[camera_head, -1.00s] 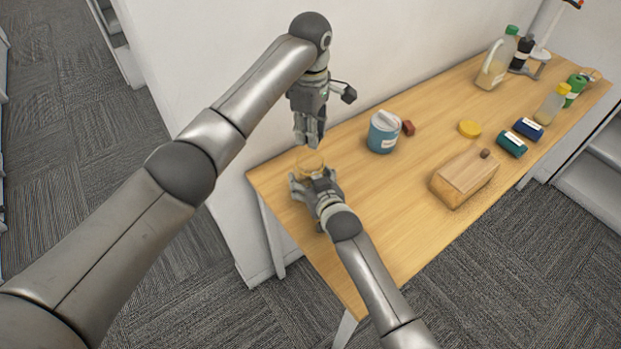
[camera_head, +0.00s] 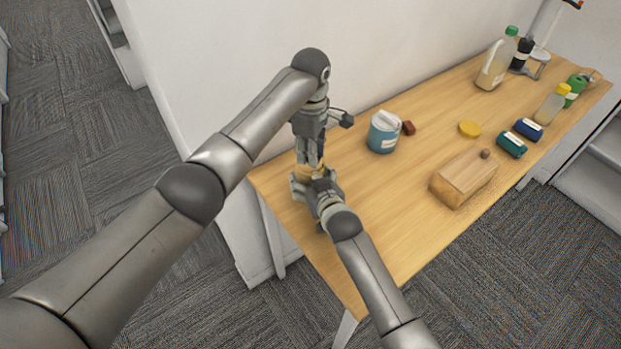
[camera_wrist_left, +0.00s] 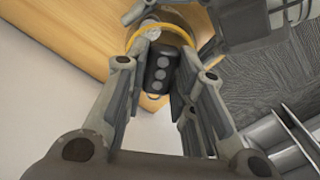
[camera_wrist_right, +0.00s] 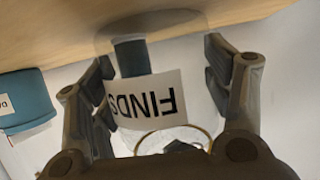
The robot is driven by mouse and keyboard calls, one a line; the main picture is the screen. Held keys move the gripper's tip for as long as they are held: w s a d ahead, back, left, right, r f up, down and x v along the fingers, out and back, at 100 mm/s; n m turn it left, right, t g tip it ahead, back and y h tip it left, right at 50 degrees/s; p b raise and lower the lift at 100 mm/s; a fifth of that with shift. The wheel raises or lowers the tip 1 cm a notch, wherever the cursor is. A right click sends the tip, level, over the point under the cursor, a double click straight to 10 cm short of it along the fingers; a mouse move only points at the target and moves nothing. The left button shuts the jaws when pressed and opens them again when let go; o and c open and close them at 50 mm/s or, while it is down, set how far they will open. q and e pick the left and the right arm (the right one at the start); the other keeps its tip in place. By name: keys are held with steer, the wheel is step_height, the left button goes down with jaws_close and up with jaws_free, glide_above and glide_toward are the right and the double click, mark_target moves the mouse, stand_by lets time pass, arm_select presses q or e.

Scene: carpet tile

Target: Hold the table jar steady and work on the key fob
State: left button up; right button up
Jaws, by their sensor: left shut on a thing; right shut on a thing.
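The table jar (camera_wrist_right: 147,97) is clear, with a white label reading "FINDS", upside down in the right wrist view. In the head view it is mostly hidden between my grippers at the table's near-left corner. My right gripper (camera_head: 314,181) is shut around the jar's sides. The key fob (camera_wrist_left: 160,70) is black with grey round buttons. My left gripper (camera_head: 310,162) points down from above and is shut on the fob, at the jar's yellowish rim (camera_wrist_left: 161,27). How far the fob is inside the jar I cannot tell.
A blue tub (camera_head: 382,139) and a small red block (camera_head: 408,128) stand right of the jar. Farther right are a wooden box (camera_head: 464,180), a yellow lid (camera_head: 469,129), two dark rolls (camera_head: 512,145) and several bottles (camera_head: 497,65). The wall stands close behind.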

arm_select(q)
steer(key=shift+s+a+f, duration=0.1)
steer(key=shift+s+f, duration=0.05)
steer(key=shift+f, duration=0.35)
steer(key=shift+s+a+f, duration=0.1)
steer(key=shift+f, duration=0.4)
arm_select(e)
steer(key=shift+s+a+r, duration=0.2)
steer(key=shift+a, duration=0.05)
arm_select(q)
steer(key=o, duration=0.6)
steer(key=shift+s+f, duration=0.15)
arm_select(e)
steer(key=shift+s+r, duration=0.15)
arm_select(q)
steer(key=shift+o, duration=1.3)
steer(key=shift+d+f, duration=0.1)
arm_select(e)
steer(key=shift+d, duration=0.1)
arm_select(q)
steer(key=shift+o, duration=0.2)
steer(key=shift+d, duration=0.15)
arm_select(e)
steer(key=shift+d, duration=0.1)
steer(key=shift+w, duration=0.3)
